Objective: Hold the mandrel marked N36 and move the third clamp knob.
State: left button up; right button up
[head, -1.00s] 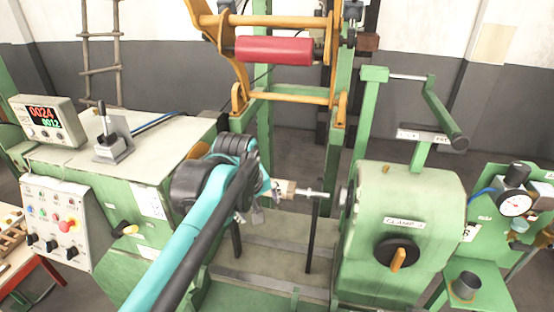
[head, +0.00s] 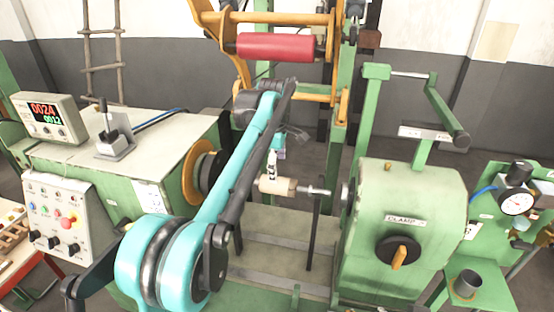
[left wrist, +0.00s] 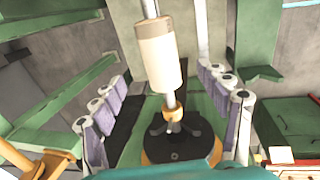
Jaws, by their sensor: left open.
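A pale cream mandrel (head: 278,187) sits on a thin metal shaft between the faceplate and the clamp housing in the head view. No N36 mark is legible. It also shows in the left wrist view (left wrist: 157,55). My left gripper (head: 273,166) is just above the mandrel in the head view. In the left wrist view its fingers are spread wide and the mandrel lies between them, touching neither. The black clamp knob (head: 394,249) with an orange handle is on the front of the green housing under a label reading CLAMP. My right gripper is out of view.
The green clamp housing (head: 405,195) stands to the right of the mandrel. A black faceplate with an orange rim (head: 202,165) is to the left. A red roller (head: 275,48) in an orange frame hangs behind. A control panel (head: 60,222) is at far left.

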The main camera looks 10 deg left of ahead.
aim_at(279, 184)
pick_arm(q)
jog(key=f, duration=0.3)
jog(key=w+f, duration=0.1)
jog(key=f, duration=0.5)
jog(key=shift+w, duration=0.4)
grip_shut()
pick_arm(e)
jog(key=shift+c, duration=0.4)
